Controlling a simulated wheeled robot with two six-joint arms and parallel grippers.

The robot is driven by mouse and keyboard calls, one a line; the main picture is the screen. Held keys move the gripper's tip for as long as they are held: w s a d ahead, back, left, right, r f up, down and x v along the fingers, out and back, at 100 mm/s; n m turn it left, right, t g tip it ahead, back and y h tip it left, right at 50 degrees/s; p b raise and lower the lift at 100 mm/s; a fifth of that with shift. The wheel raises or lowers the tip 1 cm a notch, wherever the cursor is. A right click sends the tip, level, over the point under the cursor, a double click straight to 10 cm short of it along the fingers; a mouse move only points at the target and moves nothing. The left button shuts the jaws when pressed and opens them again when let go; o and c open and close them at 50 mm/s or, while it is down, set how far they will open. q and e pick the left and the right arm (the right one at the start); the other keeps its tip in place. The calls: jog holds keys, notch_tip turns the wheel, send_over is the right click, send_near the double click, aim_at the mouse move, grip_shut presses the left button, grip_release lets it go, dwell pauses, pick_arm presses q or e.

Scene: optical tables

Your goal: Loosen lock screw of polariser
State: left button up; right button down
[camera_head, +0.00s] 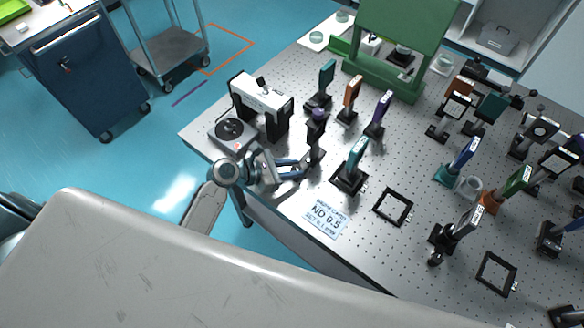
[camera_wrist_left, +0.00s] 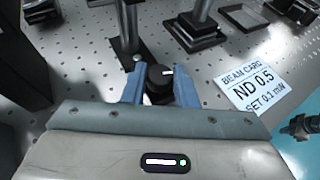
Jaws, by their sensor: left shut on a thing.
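The polariser (camera_head: 316,128) is a dark mount with a purple top on a post near the left front edge of the optical table in the head view. My left gripper (camera_head: 305,168) reaches in from the left at the low part of this post. In the left wrist view, a black knob with a white mark, seemingly the lock screw (camera_wrist_left: 158,76), sits between the two blue fingers of my left gripper (camera_wrist_left: 159,88). The gripper is shut on the knob. The post (camera_wrist_left: 128,30) rises just behind it. My right gripper is not in view.
A beam card reading ND 0.5 (camera_head: 324,216) lies to the right of the gripper. A teal-plated mount (camera_head: 352,168) stands close to the right of the polariser. A white-and-black instrument (camera_head: 262,100) stands behind to the left. Flat black frame (camera_head: 393,207) lies farther right.

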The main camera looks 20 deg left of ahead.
pick_arm(q)
jog(key=m+g, duration=0.1)
jog(key=m+g+h, duration=0.1)
jog(key=m+g, duration=0.1)
jog(key=m+g+h, duration=0.1)
jog(key=g, duration=0.1)
jog(key=shift+w+a+m+p, duration=0.15)
jog(key=shift+w+m+p, duration=0.15)
jog(key=shift+w, duration=0.05)
jog(key=shift+w+m+g+h, duration=0.15)
jog(key=shift+m+g+h, duration=0.25)
jog(key=shift+m+g, duration=1.65)
jog(key=shift+g, duration=0.25)
jog(key=o, duration=1)
jog(key=shift+a, duration=0.15)
